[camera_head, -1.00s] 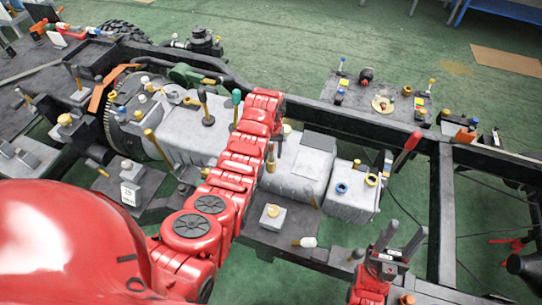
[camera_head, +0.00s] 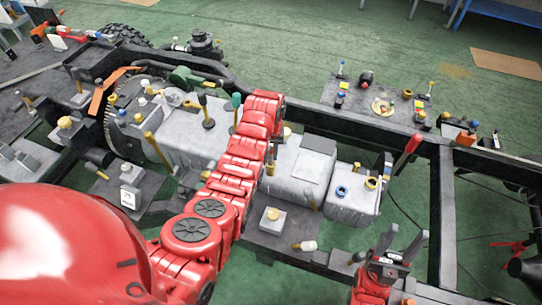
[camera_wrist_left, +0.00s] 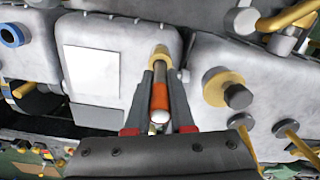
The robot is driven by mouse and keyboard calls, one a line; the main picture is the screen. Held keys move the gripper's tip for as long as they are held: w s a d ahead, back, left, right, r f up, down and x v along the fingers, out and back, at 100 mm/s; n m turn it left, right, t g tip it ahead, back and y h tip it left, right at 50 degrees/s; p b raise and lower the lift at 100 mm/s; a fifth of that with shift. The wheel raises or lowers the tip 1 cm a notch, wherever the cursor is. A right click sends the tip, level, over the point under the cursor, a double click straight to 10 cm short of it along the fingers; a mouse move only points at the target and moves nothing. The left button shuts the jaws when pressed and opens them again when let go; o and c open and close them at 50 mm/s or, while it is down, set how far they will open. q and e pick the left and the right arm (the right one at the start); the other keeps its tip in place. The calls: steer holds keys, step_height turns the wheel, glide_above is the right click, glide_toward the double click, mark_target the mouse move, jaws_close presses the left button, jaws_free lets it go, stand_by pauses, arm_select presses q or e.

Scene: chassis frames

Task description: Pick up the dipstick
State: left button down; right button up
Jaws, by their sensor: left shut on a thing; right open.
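The dipstick (camera_wrist_left: 160,95) has an orange grip and a rounded pale end in the left wrist view. It points toward the camera, in line with a yellow collar (camera_wrist_left: 160,56) on the grey casing. My left gripper (camera_wrist_left: 160,82) is shut on the dipstick, with dark fingers on both sides. I cannot tell how deep the stick sits in the collar. In the head view my red left arm (camera_head: 236,165) reaches over the casing, and the dipstick is hard to make out there. My right gripper (camera_head: 402,243) is open and empty at the lower right.
A grey box-shaped tank (camera_head: 352,190) with blue and yellow rings stands right of my left arm. A red-handled lever (camera_head: 408,150) rises near the frame rail. A green-topped stick (camera_head: 236,101) stands close left of the arm. Several knobs and yellow-capped parts crowd the casing.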

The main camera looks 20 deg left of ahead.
arm_select(q)
step_height(320, 180, up, 4)
steer(key=b, duration=0.2)
steer(key=shift+w+r+b, duration=0.1)
steer(key=shift+r+b, duration=0.1)
steer(key=shift+b, duration=0.1)
step_height(320, 180, up, 4)
steer(key=p, duration=0.3)
steer(key=shift+f, duration=0.2)
steer(key=shift+r+p, duration=0.85)
steer(key=shift+p, duration=0.1)
